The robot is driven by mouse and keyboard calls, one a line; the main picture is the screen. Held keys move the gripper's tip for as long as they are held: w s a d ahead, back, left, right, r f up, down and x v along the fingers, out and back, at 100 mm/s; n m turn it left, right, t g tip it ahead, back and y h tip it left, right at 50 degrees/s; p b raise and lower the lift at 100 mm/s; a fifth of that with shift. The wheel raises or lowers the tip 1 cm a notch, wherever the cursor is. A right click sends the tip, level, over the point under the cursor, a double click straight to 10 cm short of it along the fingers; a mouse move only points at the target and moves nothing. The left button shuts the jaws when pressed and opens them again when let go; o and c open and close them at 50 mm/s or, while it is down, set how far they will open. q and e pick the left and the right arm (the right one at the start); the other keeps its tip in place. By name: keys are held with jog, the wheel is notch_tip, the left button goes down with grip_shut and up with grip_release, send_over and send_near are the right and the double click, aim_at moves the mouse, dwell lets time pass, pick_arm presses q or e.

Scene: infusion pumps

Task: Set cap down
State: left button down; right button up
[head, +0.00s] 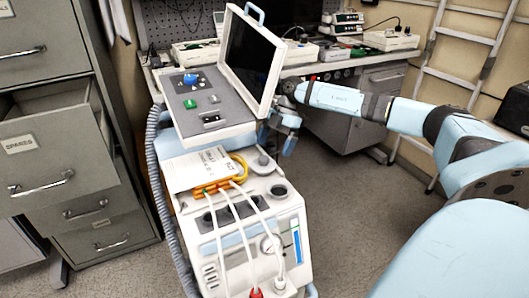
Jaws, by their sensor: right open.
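My right arm comes in from the right, and its gripper (286,133) hangs just right of the tilted screen's lower corner, above the right side of the white machine (246,215). The gripper is small here; it is open, and I see nothing held in it. I cannot tell for certain which part is the cap. A small grey round piece (263,161) sits upright on the machine's top, below and left of the gripper and apart from it. A dark round opening (279,191) lies in front of that piece. My left gripper is not in view.
The machine carries a console (206,104) with a raised screen (252,58), and a white box (197,170) with cables. A filing cabinet (62,185) with an open drawer stands left. A bench with devices (392,40) and a ladder (446,70) are behind. Floor right is clear.

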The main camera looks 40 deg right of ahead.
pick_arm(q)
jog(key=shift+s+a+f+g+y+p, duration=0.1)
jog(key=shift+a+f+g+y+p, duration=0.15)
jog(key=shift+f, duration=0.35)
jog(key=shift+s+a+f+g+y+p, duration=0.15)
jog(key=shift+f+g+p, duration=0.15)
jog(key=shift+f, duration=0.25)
pick_arm(e)
jog(key=d, duration=0.8)
jog(key=shift+w+d, duration=0.25)
jog(key=shift+w, duration=0.2)
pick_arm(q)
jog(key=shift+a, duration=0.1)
